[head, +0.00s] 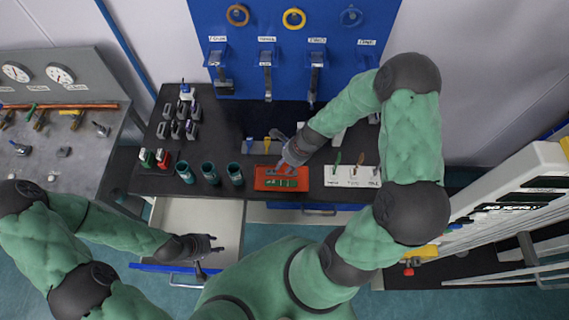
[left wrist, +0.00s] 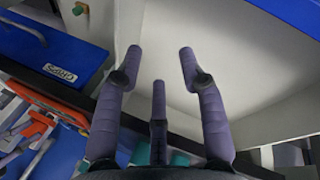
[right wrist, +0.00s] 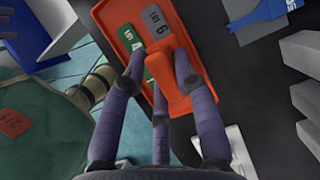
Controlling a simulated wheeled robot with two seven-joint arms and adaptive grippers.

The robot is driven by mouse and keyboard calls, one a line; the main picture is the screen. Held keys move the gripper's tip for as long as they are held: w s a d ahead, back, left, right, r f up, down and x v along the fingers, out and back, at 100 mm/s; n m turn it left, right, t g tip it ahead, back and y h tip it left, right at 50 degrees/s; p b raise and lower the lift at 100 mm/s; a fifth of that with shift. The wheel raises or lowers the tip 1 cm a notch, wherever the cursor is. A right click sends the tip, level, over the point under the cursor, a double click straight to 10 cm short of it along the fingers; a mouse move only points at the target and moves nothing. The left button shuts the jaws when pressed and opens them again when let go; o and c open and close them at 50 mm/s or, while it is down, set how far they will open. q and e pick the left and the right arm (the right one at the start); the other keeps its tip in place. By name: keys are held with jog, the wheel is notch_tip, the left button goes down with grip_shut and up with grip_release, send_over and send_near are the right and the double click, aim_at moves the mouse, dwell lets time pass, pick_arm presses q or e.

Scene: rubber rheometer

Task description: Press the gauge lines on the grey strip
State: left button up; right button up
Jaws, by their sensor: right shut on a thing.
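The red-orange tray (head: 262,184) lies on the dark bench, below my right gripper. In the right wrist view, the grey strip (right wrist: 154,22) marked LOT 6 lies in the tray (right wrist: 126,12) beside a green strip (right wrist: 129,38). My right gripper (head: 287,162) is shut on an orange block-like tool (right wrist: 171,88), held over the tray. Whether its underside touches a strip is hidden. My left gripper (head: 207,247) is open and empty above the open drawer (head: 180,217); its spread fingers show in the left wrist view (left wrist: 160,60).
A white labelled plate (head: 340,183) with several small pieces lies right of the tray. Several dark teal cups (head: 210,173) stand to its left. A blue tool board (head: 270,70) rises behind the bench. A grey side table (head: 60,150) with gauges stands at left.

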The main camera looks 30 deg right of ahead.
jog(key=shift+f+b, duration=0.4)
jog(key=shift+f, duration=0.1)
dwell(0.6)
jog(key=shift+f, duration=0.1)
dwell(1.0)
jog(key=shift+s, duration=0.1)
notch_tip(320, 180, up, 7)
jog(key=p, duration=0.7)
jog(key=shift+p, duration=0.3)
dwell(0.4)
